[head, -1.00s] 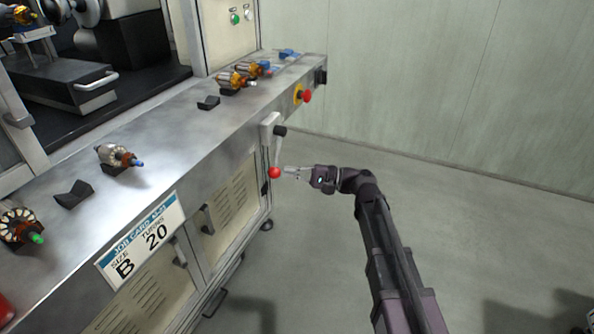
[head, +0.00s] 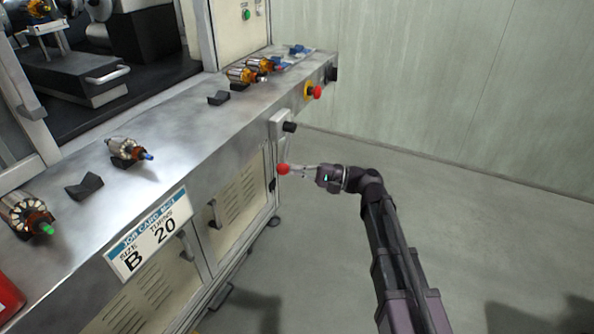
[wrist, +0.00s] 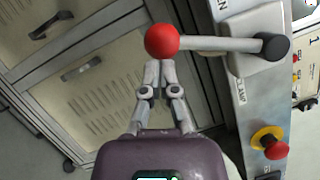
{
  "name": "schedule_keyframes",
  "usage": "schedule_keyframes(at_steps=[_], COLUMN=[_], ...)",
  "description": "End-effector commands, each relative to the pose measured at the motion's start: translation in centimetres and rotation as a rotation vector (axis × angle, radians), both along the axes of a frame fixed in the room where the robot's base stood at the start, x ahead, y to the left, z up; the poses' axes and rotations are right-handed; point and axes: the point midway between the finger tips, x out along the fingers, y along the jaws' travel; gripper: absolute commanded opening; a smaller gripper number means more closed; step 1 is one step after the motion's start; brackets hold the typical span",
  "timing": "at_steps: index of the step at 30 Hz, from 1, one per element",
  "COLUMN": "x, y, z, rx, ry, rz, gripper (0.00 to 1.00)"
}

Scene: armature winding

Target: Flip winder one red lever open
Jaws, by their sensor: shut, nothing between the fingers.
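The red lever's ball knob (head: 283,169) hangs at the lower end of a grey rod on the front of the winder bench. In the wrist view the red knob (wrist: 162,41) sits at the end of the rod (wrist: 215,44), which runs to a black pivot cap (wrist: 273,46) on a light bracket. My gripper (head: 294,168) is shut and empty, its fingertips right at the knob. In the wrist view my gripper's fingertips (wrist: 158,66) are just below the knob; I cannot tell whether they touch it.
A red emergency stop button (head: 316,92) is on the bench front, above and right of the lever. Several armatures, one of them (head: 128,150) on a black cradle, stand on the bench top (head: 185,130). A job card (head: 150,236) hangs on the front. The floor right of the bench is clear.

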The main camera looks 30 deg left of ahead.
Motion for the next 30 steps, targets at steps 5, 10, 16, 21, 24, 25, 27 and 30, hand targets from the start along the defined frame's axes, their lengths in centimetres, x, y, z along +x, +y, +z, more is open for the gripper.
schedule_keyframes(at_steps=[5, 10, 16, 21, 24, 25, 27, 30], x=[0.8, 2.2, 3.4, 4.5, 5.2, 5.4, 5.7, 6.1], y=[-0.4, -1.0, -3.4, -5.7, -7.0, -7.4, -8.1, -9.0], z=[-0.6, -1.6, -2.0, -2.4, -2.6, -2.7, -2.8, -2.9], rx=[0.000, 0.001, 0.001, 0.001, 0.001, 0.001, 0.001, 0.001], ry=[0.000, 0.001, 0.001, 0.001, 0.001, 0.001, 0.001, 0.001], rz=[-0.001, -0.003, -0.003, -0.003, -0.003, -0.003, -0.002, -0.003], gripper=[0.00, 0.00, 0.00, 0.00, 0.00, 0.00, 0.00, 0.00])
